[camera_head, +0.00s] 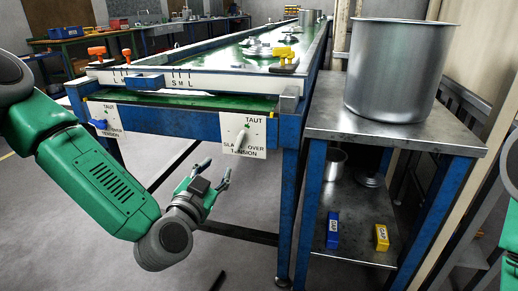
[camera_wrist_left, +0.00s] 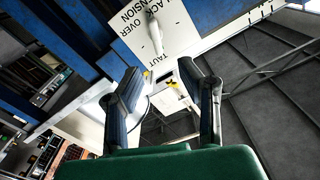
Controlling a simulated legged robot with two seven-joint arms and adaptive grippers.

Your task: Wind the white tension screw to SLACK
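The white tension screw (camera_head: 240,139) is a white handle on the right white plate (camera_head: 258,148), on the front of the blue table frame. The plate reads TAUT at top, SLACK at lower left and OVER TENSION at lower right. The handle slants between the TAUT and SLACK words; I cannot tell which end is its pointer. My left gripper (camera_head: 216,168) is open and empty, below and in front of the plate, apart from the screw. In the left wrist view, the screw (camera_wrist_left: 155,34) shows beyond the open fingertips (camera_wrist_left: 160,75). My right gripper is out of view.
A second plate (camera_head: 106,120) with a blue handle is on the frame's left. Orange (camera_head: 97,53) and yellow (camera_head: 284,57) clamps sit on the table above.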

